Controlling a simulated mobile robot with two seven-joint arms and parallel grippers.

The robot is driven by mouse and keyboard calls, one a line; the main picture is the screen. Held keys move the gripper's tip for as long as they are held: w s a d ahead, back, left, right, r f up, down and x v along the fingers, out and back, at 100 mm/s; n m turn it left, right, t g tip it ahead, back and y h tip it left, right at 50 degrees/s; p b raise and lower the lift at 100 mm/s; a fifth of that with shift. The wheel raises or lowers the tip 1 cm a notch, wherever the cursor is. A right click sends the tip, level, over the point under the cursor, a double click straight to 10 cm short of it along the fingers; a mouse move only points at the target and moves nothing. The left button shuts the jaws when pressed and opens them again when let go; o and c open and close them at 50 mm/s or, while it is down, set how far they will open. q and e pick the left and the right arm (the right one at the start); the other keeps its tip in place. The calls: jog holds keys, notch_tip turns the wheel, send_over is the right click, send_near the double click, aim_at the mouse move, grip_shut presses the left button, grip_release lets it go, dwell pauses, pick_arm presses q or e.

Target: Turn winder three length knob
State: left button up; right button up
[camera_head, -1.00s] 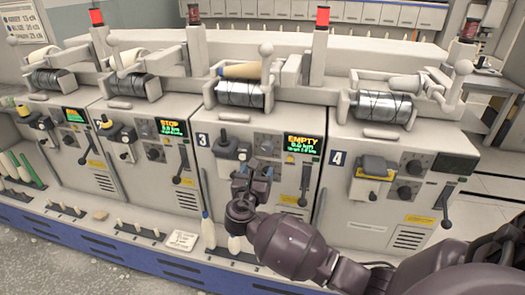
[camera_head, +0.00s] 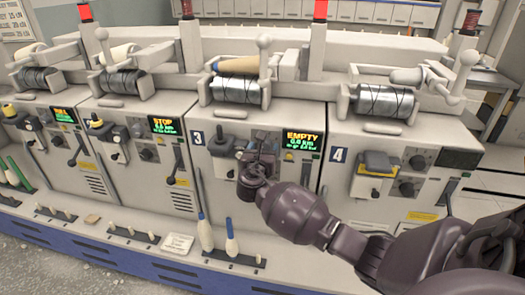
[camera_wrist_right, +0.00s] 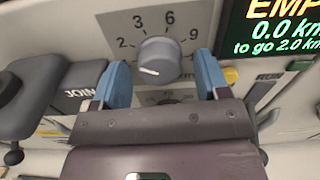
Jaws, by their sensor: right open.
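Winder three (camera_head: 222,170) stands in the middle of the head view, marked with a 3, and its display (camera_head: 302,141) reads EMPTY, 0.0 km. My right gripper (camera_head: 262,152) is at its front panel, left of the display, and hides its knobs there. In the right wrist view a round grey knob (camera_wrist_right: 158,60) with a white pointer line has 2, 3, 6 and 9 printed around it. My right gripper's blue fingertips (camera_wrist_right: 163,76) are open, one on each side of the knob; I cannot tell if they touch it. My left gripper is out of view.
A dark JOIN pad (camera_wrist_right: 84,82) lies left of the fingers and a yellow button (camera_wrist_right: 230,75) right of them. Winder four (camera_head: 345,190) stands to the right. White bobbins with blue tips (camera_head: 232,240) stand on the ledge below.

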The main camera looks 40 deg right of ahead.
jog(key=c, duration=0.9)
